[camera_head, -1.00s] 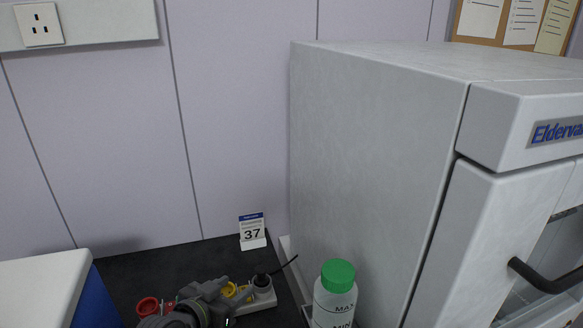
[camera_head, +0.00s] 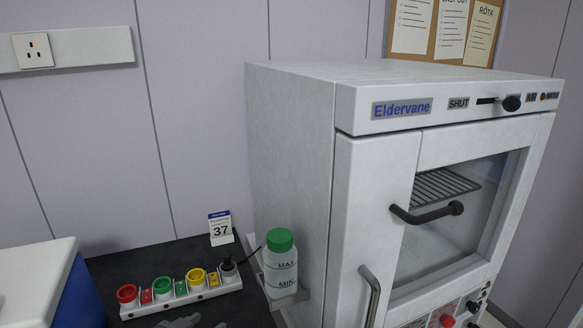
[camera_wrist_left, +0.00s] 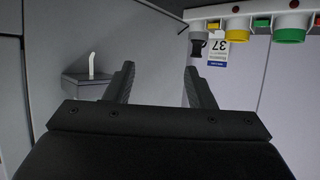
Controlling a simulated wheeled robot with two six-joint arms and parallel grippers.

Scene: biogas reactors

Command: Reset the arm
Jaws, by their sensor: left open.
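My left gripper (camera_head: 180,322) shows only as grey tips at the bottom edge of the head view, in front of the socket strip. In the left wrist view its two dark fingers (camera_wrist_left: 160,88) stand apart with nothing between them. The rest of the left arm is out of the head view. My right gripper is in neither view.
A white strip (camera_head: 205,295) with red, green and yellow sockets and a black plug lies on the dark bench (camera_head: 150,262). A green-capped bottle (camera_head: 281,270) stands beside the grey Eldervane cabinet (camera_head: 290,150), whose door is closed. A card marked 37 (camera_head: 221,229) stands behind.

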